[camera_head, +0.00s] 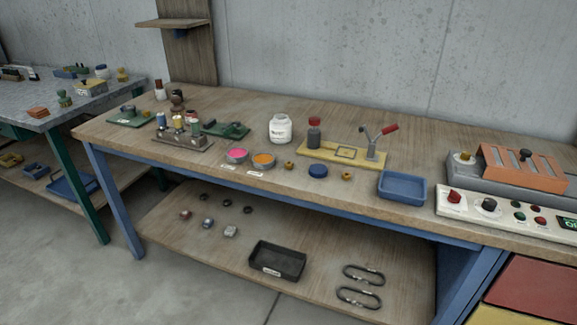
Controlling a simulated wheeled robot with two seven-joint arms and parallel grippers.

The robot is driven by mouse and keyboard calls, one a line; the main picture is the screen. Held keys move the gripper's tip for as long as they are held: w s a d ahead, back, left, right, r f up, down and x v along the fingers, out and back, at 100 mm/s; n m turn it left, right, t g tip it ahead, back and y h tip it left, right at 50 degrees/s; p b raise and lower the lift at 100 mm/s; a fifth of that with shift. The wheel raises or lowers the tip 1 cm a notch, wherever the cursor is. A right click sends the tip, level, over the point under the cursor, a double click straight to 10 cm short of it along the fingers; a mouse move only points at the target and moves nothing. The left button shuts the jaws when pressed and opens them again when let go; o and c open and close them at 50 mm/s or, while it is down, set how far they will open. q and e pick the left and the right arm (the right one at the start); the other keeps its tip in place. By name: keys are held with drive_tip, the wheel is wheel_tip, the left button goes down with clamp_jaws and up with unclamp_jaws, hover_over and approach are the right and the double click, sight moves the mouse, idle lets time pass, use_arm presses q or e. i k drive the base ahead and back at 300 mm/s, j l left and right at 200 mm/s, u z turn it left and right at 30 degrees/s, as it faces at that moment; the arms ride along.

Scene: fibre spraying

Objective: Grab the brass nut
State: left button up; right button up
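Two small brass-coloured pieces that look like nuts lie near the front edge of the wooden workbench (240,112). One brass nut (289,165) is between the orange dish and the blue round lid. The other brass-coloured nut (347,176) is just right of the blue lid (318,171), left of the blue tray. They are too small to tell apart in detail. Neither of my grippers is in view.
A blue tray (402,186), a yellow board (325,149) with a red-handled lever, a white jar (280,129) and pink (237,155) and orange (263,159) dishes surround them. A control panel (500,209) stands right. A lower shelf holds a black tray (277,262).

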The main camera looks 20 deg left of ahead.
sight(287, 165)
drive_tip(key=i+u, duration=0.2)
drive_tip(key=i, duration=0.2)
drive_tip(key=i+l+u, duration=0.1)
drive_tip(key=i+u, duration=0.15)
drive_tip(key=i, duration=0.15)
drive_tip(key=i+l+u, duration=0.2)
drive_tip(key=i, duration=0.2)
